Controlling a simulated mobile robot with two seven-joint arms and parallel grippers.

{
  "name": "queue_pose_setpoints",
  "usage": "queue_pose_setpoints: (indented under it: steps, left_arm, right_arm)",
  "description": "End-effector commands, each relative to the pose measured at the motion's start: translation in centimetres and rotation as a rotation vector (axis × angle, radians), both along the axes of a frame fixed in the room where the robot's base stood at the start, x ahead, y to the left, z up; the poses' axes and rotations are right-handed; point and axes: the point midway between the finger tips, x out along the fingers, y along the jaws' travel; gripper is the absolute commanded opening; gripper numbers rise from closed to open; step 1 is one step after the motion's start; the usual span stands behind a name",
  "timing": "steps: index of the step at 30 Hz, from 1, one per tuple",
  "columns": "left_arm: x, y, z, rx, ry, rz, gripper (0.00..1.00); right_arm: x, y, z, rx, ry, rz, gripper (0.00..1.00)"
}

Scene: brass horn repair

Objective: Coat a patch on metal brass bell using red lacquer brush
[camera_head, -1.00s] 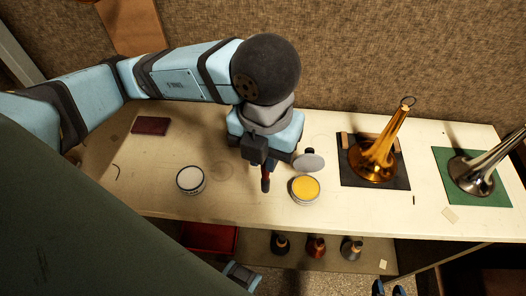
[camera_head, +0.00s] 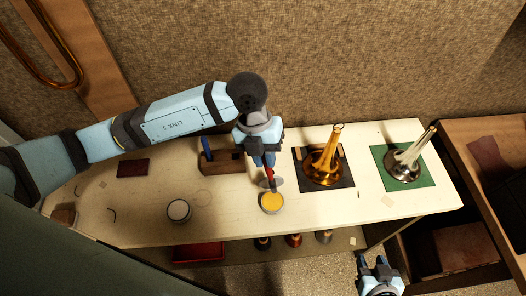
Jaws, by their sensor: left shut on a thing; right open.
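The brass bell (camera_head: 322,168) stands flared end down on a dark mat (camera_head: 343,182) at the right part of the bench. My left gripper (camera_head: 266,160) is shut on the red lacquer brush (camera_head: 269,173), which points down just above an open tin with yellow-orange contents (camera_head: 271,203). Whether the brush tip touches the tin or its contents I cannot tell. A grey round lid (camera_head: 277,183) lies beside the tin, partly behind the brush. My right gripper (camera_head: 379,263) is open and empty, low in front of the bench.
A silver bell (camera_head: 404,166) stands on a green mat (camera_head: 388,180) to the right. A white-topped tin (camera_head: 179,210), a wooden holder with a blue-handled tool (camera_head: 221,162) and a dark red pad (camera_head: 133,168) are on the left. Several bottles (camera_head: 293,240) stand on the lower shelf.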

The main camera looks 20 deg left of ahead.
Motion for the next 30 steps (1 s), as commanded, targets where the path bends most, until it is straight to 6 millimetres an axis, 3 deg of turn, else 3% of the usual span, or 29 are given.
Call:
queue_pose_setpoints:
  steps: [17, 30]
  left_arm:
    - [0.0, 0.0, -5.4, 0.001, 0.001, 0.000, 0.00]
    - [0.0, 0.0, -5.8, 0.001, -0.001, 0.001, 0.00]
  right_arm:
    - [0.2, 0.5, -3.3, 0.009, -0.001, 0.010, 0.44]
    - [0.3, 0.8, -3.1, 0.012, -0.004, 0.016, 0.44]
